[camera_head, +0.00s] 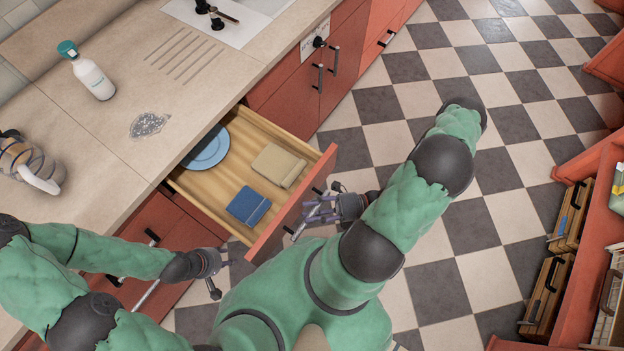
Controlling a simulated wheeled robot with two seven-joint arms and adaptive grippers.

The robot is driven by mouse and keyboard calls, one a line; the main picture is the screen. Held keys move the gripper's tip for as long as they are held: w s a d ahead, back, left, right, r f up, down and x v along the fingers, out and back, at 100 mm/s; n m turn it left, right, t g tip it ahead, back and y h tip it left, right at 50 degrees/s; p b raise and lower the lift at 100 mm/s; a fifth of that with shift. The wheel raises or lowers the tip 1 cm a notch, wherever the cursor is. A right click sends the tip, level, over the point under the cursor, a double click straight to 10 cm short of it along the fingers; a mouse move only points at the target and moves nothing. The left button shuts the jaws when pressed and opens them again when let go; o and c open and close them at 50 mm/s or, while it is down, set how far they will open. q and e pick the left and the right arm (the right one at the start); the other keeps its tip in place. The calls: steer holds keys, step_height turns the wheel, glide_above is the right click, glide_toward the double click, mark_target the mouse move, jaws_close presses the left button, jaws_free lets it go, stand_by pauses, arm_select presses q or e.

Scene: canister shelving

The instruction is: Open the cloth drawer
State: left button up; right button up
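The cloth drawer (222,187) stands pulled out from the counter, well open. Inside it lie a blue folded cloth (249,206), a beige folded cloth (278,165) and a blue plate (207,149) at the back. My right gripper (318,208) is at the drawer's red front, with its fingers by the bar handle (300,220). I cannot tell whether the fingers are closed around the handle. My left gripper (222,272) is low, left of the drawer front, near the lower cabinet, and holds nothing visible.
A white bottle with a teal cap (91,75) and a grey speckled patch (149,124) are on the counter (117,153). Red shelving with wooden crates (572,215) stands at the right. The checkered floor between is clear.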

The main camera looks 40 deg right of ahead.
steer(key=shift+d, duration=0.1)
steer(key=v, duration=1.1)
steer(key=shift+s+d, duration=0.25)
steer(key=shift+d, duration=0.05)
steer(key=shift+s, duration=0.1)
